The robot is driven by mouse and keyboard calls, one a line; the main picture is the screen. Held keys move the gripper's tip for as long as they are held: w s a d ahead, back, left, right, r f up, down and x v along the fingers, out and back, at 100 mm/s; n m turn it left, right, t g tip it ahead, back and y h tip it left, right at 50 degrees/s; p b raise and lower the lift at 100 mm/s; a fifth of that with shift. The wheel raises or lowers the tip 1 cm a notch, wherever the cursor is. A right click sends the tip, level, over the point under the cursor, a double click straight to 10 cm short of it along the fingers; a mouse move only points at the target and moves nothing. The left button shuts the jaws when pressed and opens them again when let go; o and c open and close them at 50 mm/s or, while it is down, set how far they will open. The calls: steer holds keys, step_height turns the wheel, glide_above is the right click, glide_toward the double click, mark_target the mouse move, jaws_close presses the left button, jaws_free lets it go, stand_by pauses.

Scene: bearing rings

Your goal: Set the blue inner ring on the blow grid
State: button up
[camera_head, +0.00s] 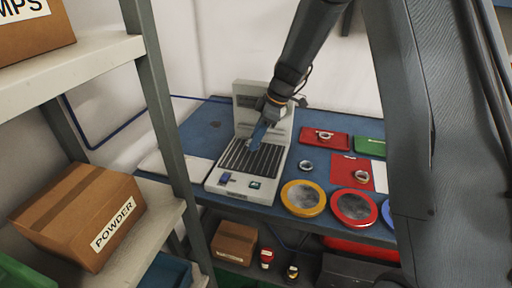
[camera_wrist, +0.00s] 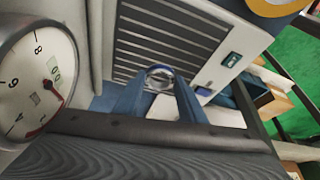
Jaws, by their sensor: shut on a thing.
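My gripper (camera_head: 254,142) reaches down over the blow grid (camera_head: 262,162), a dark slatted panel in a pale machine on the blue bench. In the wrist view, my gripper's two blue fingers (camera_wrist: 160,84) are shut on a small shiny ring with a bluish tint, the blue inner ring (camera_wrist: 160,70). The blow grid's slats (camera_wrist: 172,32) show just beyond the ring. In the head view the ring is mostly hidden by the fingers. I cannot tell whether it touches the slats.
Other rings sit on the bench (camera_head: 306,165), the red-and-white card (camera_head: 361,177) and the red tray (camera_head: 324,136). Yellow-rimmed (camera_head: 303,198) and red-rimmed (camera_head: 354,208) dishes line the front. A round gauge (camera_wrist: 35,80) is close at left in the wrist view. Shelving stands left.

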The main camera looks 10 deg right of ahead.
mark_target(257, 156)
steer(key=shift+f+p, duration=0.5)
steer(key=shift+f, duration=1.6)
steer(key=o, duration=1.1)
steer(key=shift+f, duration=0.1)
steer(key=shift+c, duration=0.2)
steer(key=shift+d+r, duration=0.2)
steer(key=shift+r, duration=0.3)
steer(key=w+b+v, duration=0.1)
steer(key=b+v, duration=0.2)
steer(key=v, duration=0.7)
steer(key=s+d+f+m+h, duration=0.1)
steer(key=s+d+m, duration=0.1)
steer(key=s+m, duration=0.3)
steer(key=s+d+f+m+h, duration=0.2)
steer(key=s+m, duration=0.3)
steer(key=s, duration=0.9)
steer(key=s+d+f+m+h, duration=0.1)
steer(key=s+d+m, duration=0.3)
steer(key=s, duration=0.5)
steer(key=shift+s+f+m, duration=0.15)
steer(key=shift+f+m, duration=0.2)
steer(key=shift+m, duration=0.55)
